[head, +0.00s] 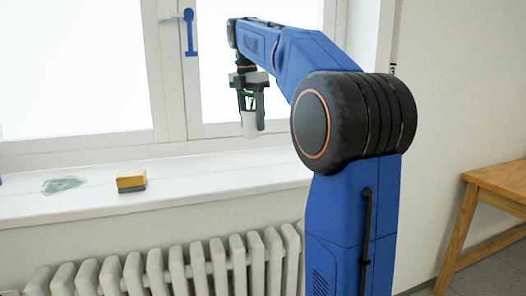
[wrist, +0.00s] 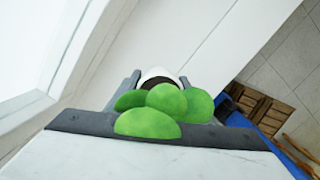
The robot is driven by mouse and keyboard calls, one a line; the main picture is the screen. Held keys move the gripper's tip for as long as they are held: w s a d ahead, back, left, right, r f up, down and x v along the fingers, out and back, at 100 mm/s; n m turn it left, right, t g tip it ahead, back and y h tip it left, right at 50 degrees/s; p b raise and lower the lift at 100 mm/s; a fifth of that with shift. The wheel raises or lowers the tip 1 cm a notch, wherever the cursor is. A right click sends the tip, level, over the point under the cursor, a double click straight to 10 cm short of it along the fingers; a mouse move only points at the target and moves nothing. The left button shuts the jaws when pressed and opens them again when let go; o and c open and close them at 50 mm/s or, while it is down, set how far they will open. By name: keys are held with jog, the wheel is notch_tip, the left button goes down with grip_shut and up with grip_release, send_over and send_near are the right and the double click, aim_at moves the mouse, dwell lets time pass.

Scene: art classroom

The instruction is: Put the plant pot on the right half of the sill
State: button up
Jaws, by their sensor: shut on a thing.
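My gripper (head: 250,110) hangs pointing down and is shut on the plant pot (head: 249,128), a small white pot held upright between the fingers. In the wrist view the white pot (wrist: 158,73) shows its rim and dark soil, largely hidden by round green leaves (wrist: 165,101). The white sill (head: 215,177) runs below the window. The pot appears in the air over the right part of the sill, apart from its surface; its exact depth is hard to tell.
A yellow and grey sponge-like block (head: 131,181) and a crumpled grey-green cloth (head: 63,185) lie on the sill's left part. The sill right of the block looks clear. A wooden table (head: 497,180) stands at right.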

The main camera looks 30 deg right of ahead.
aim_at(249, 111)
jog(key=shift+f, duration=4)
jog(key=shift+f, duration=0.15)
jog(key=o, duration=1.3)
jog(key=r, duration=0.4)
jog(key=a+r, duration=0.1)
jog(key=r, duration=0.7)
jog(key=shift+s+a+r, duration=0.15)
jog(key=shift+s+a, duration=0.05)
